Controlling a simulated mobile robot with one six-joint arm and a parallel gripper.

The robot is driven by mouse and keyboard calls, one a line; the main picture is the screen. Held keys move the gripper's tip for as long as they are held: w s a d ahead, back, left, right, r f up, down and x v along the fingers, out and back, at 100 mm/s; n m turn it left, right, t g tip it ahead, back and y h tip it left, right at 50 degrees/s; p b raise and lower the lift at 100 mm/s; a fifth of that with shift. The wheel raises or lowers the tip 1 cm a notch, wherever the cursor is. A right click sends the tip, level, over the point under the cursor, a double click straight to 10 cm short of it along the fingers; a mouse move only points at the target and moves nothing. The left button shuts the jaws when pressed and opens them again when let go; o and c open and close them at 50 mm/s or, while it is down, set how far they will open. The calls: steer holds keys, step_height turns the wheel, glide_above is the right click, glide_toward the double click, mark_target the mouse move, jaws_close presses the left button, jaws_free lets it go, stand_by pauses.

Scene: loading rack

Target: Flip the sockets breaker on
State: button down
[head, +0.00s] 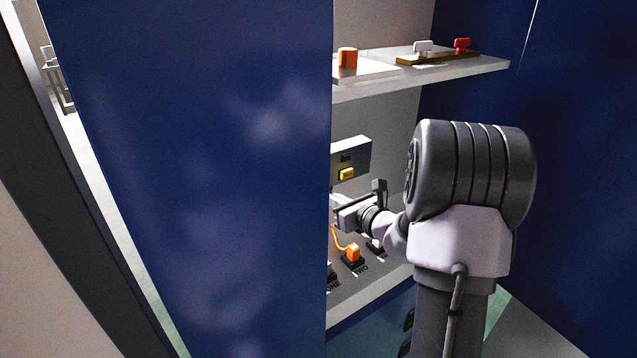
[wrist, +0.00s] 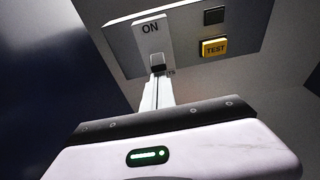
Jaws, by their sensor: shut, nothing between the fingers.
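In the wrist view, the sockets breaker (wrist: 150,35) is a pale plate marked ON on a grey panel. A dark block, seemingly its lever, sits at the plate's lower end, below the ON mark. A label ending in "TS" is partly hidden beneath it. My gripper (wrist: 157,78) is shut and empty, its narrow fingers pointing up at the lever from below. I cannot tell whether they touch it. In the head view, my gripper (head: 341,212) is inside the rack below the panel; the blue door hides the breaker there.
A yellow TEST button (wrist: 214,48) and a dark square (wrist: 214,16) lie right of the breaker. In the head view, an orange plug (head: 352,252) with a cable stands on the lower shelf. The upper shelf (head: 440,75) overhangs, and the blue door (head: 200,180) closes off the left.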

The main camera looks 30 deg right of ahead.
step_height(320, 180, up, 3)
steer(key=g+p, duration=0.1)
steer(key=p, duration=0.2)
steer(key=g+p, duration=0.1)
steer(key=p, duration=0.3)
steer(key=shift+s+d+g, duration=0.15)
steer(key=shift+g, duration=0.15)
steer(key=shift+f, duration=0.1)
